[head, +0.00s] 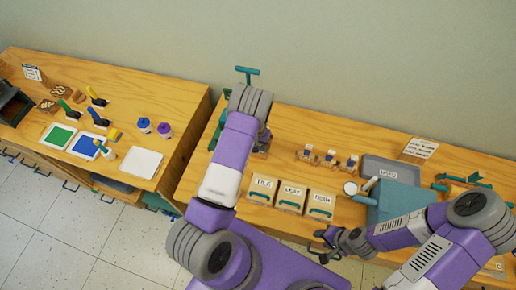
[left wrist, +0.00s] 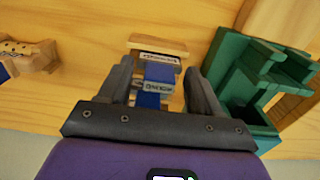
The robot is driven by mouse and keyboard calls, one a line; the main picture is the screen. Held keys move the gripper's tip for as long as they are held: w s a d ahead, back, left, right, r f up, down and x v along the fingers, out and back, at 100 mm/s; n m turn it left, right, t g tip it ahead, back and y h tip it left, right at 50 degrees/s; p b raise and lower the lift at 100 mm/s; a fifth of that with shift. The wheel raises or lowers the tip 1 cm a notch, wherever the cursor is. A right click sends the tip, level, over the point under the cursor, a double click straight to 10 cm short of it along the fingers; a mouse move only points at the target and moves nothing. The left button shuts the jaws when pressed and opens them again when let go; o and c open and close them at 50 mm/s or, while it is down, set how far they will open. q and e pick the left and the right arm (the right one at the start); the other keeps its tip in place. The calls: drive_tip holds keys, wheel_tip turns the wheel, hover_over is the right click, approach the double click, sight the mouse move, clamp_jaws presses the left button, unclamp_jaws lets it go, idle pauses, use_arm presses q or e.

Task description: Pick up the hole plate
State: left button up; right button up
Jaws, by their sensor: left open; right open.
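No thing is clearly recognisable as the hole plate. In the left wrist view, a blue upright piece (left wrist: 153,99) with a pale label band stands between the fingers of my left gripper (left wrist: 159,75). A small wooden block (left wrist: 158,47) with a label is just beyond it. I cannot tell whether either finger touches the blue piece. My right gripper (head: 335,243) is open and empty near that table's front edge.
A green fixture (left wrist: 250,80) stands close to the right of my left gripper. Another table (head: 120,82) with paint trays stands left.

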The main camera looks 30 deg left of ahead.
use_arm(q)
drive_tip(key=c, duration=0.8)
